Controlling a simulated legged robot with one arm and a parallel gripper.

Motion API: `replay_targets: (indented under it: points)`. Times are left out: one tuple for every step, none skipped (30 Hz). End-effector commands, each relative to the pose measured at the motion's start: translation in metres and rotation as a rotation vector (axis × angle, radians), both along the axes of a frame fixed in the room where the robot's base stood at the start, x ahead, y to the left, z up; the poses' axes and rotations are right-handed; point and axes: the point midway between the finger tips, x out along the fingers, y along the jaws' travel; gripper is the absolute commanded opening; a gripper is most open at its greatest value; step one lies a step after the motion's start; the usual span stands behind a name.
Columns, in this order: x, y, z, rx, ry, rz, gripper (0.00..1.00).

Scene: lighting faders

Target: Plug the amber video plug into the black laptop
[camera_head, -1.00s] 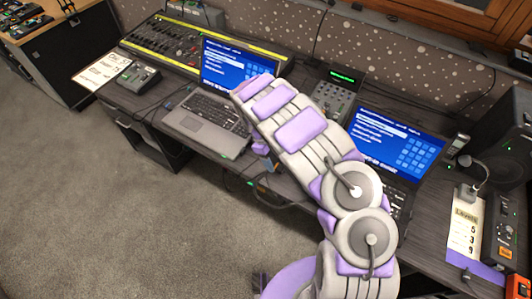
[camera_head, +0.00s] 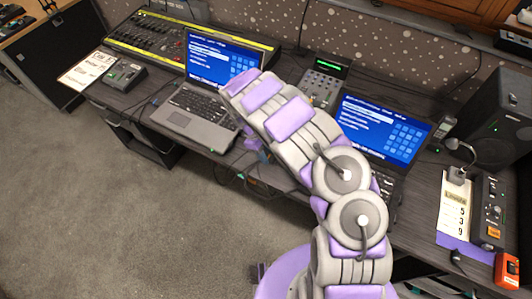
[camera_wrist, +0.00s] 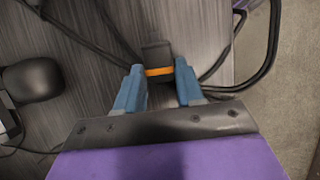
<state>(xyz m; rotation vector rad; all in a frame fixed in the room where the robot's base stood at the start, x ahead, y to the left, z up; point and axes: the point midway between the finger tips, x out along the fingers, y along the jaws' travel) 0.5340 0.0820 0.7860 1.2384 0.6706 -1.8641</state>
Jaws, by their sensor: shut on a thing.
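The amber video plug, a black plug (camera_wrist: 156,52) with an amber band, is between the blue fingers of my gripper (camera_wrist: 160,72) in the wrist view. The fingers are shut on it, over the dark desk top. In the head view my gripper (camera_head: 252,141) is low at the desk's front edge, mostly hidden by my arm. The black laptop (camera_head: 387,126) stands open at the right with a blue screen. My arm covers its left side and much of its keyboard. Its ports cannot be made out.
A grey laptop (camera_head: 193,119) stands open to the left. A mixer (camera_head: 325,78) sits between the laptops, a speaker (camera_head: 500,115) at the right. Dark cables and a black mouse (camera_wrist: 33,80) lie on the desk (camera_wrist: 205,30) in the wrist view. Carpet lies beyond the edge.

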Motion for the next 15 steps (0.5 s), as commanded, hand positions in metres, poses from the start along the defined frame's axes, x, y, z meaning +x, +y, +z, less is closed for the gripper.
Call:
replay_targets:
  points:
    - [0.000, 0.001, 0.000, 0.000, 0.000, 0.001, 0.09]
    - [0.000, 0.002, 0.000, -0.001, 0.000, 0.002, 0.06]
    - [0.000, 0.002, 0.000, -0.002, 0.000, 0.003, 0.06]
    - [0.000, 0.003, 0.000, -0.002, 0.000, 0.003, 0.06]
    - [0.000, 0.003, 0.000, -0.002, 0.000, 0.003, 0.06]
    - [0.000, 0.002, 0.001, -0.002, 0.000, 0.003, 0.06]
    - [0.000, 0.002, 0.002, -0.002, -0.001, 0.002, 0.06]
    - [0.000, 0.001, 0.004, 0.000, 0.000, 0.001, 0.06]
    - [0.000, 0.001, 0.006, 0.001, -0.001, 0.001, 0.06]
    - [0.000, 0.001, 0.009, 0.001, -0.001, 0.001, 0.06]
    - [0.000, 0.000, 0.011, 0.001, -0.002, 0.000, 0.06]
    - [0.001, -0.001, 0.014, 0.003, -0.002, 0.000, 0.06]
    - [0.001, -0.002, 0.017, 0.004, -0.003, 0.000, 0.06]
    - [0.001, -0.003, 0.019, 0.005, -0.002, 0.000, 0.06]
    - [0.001, -0.003, 0.022, 0.006, -0.002, 0.001, 0.05]
